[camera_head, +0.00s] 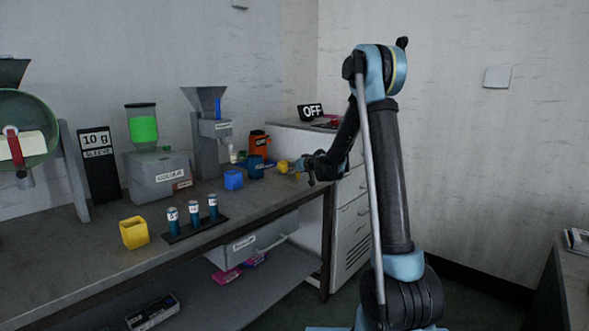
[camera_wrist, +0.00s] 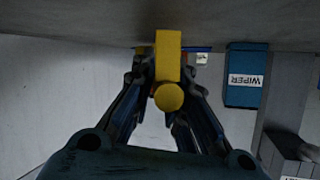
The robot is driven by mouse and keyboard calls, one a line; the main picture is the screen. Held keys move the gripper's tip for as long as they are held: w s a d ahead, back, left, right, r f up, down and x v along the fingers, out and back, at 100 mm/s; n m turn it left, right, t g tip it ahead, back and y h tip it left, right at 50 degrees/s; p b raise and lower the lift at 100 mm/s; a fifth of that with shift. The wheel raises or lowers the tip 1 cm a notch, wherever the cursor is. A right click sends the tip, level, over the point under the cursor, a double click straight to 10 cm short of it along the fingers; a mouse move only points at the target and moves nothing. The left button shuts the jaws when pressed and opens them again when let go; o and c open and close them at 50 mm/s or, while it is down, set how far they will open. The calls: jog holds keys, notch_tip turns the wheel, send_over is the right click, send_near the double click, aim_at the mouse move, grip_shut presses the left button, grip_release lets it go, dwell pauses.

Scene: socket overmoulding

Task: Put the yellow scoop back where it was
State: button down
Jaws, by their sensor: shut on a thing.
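The yellow scoop (camera_wrist: 168,70) is between the two fingers of my gripper (camera_wrist: 163,88) in the wrist view, with its round yellow end facing the camera. My gripper (camera_head: 304,168) is shut on it. In the head view the scoop (camera_head: 283,167) shows as a small yellow shape at the gripper's tip, over the right end of the bench. A blue container labelled WIPER (camera_wrist: 247,75) stands to the right of the scoop in the wrist view, apart from it. I cannot tell whether the scoop touches the bench.
The bench (camera_head: 270,205) holds a dark blue container (camera_head: 256,167), an orange device (camera_head: 259,146), a blue cube (camera_head: 233,180), a rack with three vials (camera_head: 194,215) and a yellow open box (camera_head: 134,233). A white drawer cabinet (camera_head: 350,225) stands past the bench's right end.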

jog(key=shift+f, duration=0.6)
dwell(0.6)
jog(key=c, duration=1.5)
grip_release()
jog(key=v, duration=1)
jog(key=shift+s+d, duration=0.15)
jog(key=shift+v, duration=1)
jog(key=s+d+f+m+g+h, duration=0.1)
jog(key=s+d, duration=0.6)
jog(key=s, duration=0.9)
jog(key=s+d+f+m+g+h, duration=0.1)
jog(key=s+d+f+g+h, duration=0.3)
jog(key=s, duration=1.3)
jog(key=s+d+f+m+g+h, duration=0.2)
jog(key=s+d+f+g, duration=0.2)
jog(key=s, duration=1.3)
jog(key=shift+d+f+h, duration=0.1)
jog(key=shift+d+f, duration=0.5)
jog(key=shift+d, duration=0.35)
jog(key=shift+d+f+h, duration=0.1)
jog(key=shift+d+f, duration=0.45)
jog(key=shift+d, duration=0.4)
jog(key=shift+d+f+h, duration=0.1)
jog(key=shift+d+f, duration=0.5)
jog(key=shift+d, duration=0.4)
